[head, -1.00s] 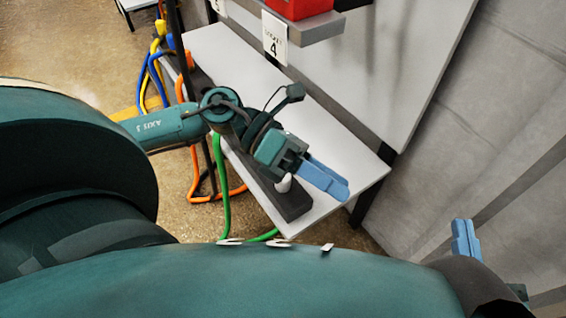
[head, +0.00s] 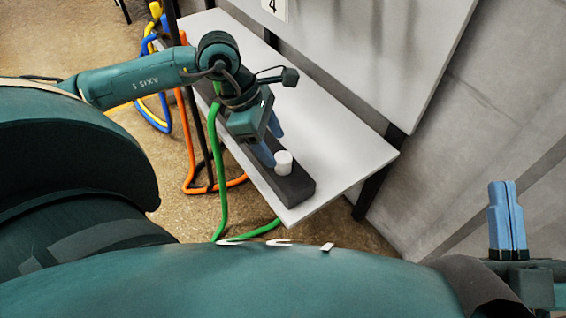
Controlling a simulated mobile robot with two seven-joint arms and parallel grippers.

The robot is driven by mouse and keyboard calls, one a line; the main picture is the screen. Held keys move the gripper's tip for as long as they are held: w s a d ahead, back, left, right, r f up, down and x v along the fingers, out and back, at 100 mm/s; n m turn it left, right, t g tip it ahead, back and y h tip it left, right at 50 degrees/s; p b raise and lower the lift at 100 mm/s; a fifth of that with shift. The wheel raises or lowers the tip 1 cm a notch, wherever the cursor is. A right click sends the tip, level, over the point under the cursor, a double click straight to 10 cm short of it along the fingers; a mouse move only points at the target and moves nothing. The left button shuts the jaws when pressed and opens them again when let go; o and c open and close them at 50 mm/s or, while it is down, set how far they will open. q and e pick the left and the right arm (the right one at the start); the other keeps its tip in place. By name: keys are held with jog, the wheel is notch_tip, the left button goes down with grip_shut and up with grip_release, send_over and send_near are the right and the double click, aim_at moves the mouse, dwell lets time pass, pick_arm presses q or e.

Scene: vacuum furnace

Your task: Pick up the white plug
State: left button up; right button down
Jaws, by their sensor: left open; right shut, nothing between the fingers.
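The white plug (head: 284,162) stands upright on a dark block (head: 298,186) near the front end of the light grey shelf. My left gripper (head: 269,145) is open, with its blue fingers pointing down just left of and behind the plug. One finger comes down beside the plug and the other shows above it; I cannot tell whether either touches it. My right gripper (head: 507,220) is at the lower right, its blue fingers shut together, empty and pointing up, well away from the plug.
The light grey shelf (head: 345,150) has free room right of the dark block. A grey panel (head: 390,50) rises behind it. A green hose (head: 219,170) and an orange hose (head: 188,150) hang left of the shelf. A label reading 4 (head: 273,6) is at the top.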

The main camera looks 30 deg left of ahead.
pick_arm(q)
jog(key=b+x, duration=0.1)
jog(key=x, duration=0.1)
jog(key=b+x, duration=0.1)
jog(key=x, duration=0.1)
jog(key=shift+d, duration=0.25)
jog(key=shift+w+d+f, duration=0.1)
jog(key=shift+d+f, duration=0.1)
jog(key=shift+f, duration=0.25)
pick_arm(e)
notch_tip(320, 180, up, 3)
jog(key=n+y, duration=0.2)
jog(key=n, duration=0.1)
jog(key=shift+d+t+y, duration=0.15)
jog(key=shift+t+y, duration=0.15)
jog(key=shift+y, duration=0.1)
pick_arm(q)
jog(key=shift+c, duration=0.2)
jog(key=c, duration=1.1)
